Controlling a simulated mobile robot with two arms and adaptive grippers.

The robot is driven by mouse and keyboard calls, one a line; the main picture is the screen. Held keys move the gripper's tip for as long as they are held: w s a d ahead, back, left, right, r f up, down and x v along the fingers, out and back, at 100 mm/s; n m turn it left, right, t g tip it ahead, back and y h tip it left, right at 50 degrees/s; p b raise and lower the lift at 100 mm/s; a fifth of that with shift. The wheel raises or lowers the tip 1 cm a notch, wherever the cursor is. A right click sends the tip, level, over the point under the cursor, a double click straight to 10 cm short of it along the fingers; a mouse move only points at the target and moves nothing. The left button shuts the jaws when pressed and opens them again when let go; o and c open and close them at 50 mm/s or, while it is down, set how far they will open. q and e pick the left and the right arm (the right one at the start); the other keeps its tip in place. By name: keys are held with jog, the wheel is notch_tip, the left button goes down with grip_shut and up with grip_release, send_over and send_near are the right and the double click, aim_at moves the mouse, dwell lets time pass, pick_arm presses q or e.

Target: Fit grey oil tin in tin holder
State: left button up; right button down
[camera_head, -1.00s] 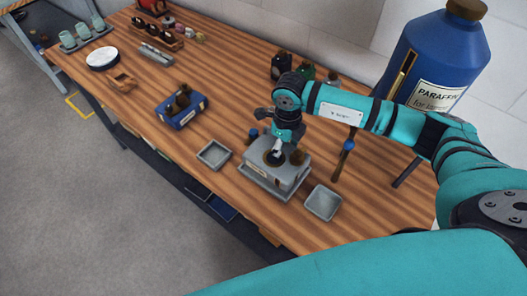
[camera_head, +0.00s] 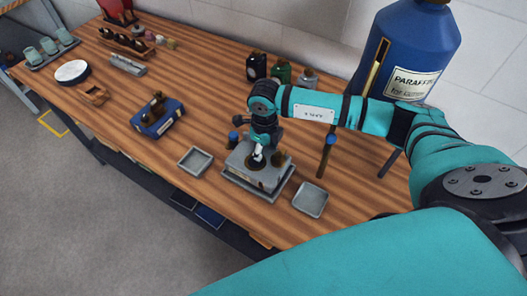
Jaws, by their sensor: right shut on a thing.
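The grey oil tin (camera_head: 258,176) sits low in or just over a grey tray-like holder (camera_head: 256,196) on the wooden workbench. It looks lower and flatter against the holder's rim; whether it is fully seated I cannot tell. A brown cap (camera_head: 279,159) shows on the tin's right side. My right gripper (camera_head: 259,154) points down at the top of the tin, shut on it. Its fingertips are partly hidden by the wrist. My left gripper is not in view.
Empty grey trays stand left (camera_head: 195,161) and right (camera_head: 310,199) of the holder. A blue tin (camera_head: 158,118) sits further left. A large blue paraffin container (camera_head: 408,55) on legs stands behind my right arm. Small dark bottles (camera_head: 257,66) stand at the back.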

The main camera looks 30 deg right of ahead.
jog(key=shift+a, duration=0.1)
jog(key=shift+w+d+f, duration=0.1)
jog(key=shift+w+d, duration=0.05)
jog(key=shift+d, duration=0.1)
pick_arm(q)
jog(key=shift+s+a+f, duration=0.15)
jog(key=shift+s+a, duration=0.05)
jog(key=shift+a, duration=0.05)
pick_arm(e)
jog(key=shift+a, duration=0.2)
pick_arm(q)
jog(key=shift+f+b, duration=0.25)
jog(key=shift+b, duration=0.05)
dwell(0.6)
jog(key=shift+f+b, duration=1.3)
pick_arm(e)
jog(key=shift+d+f, duration=0.1)
jog(key=shift+f, duration=0.8)
dwell(0.3)
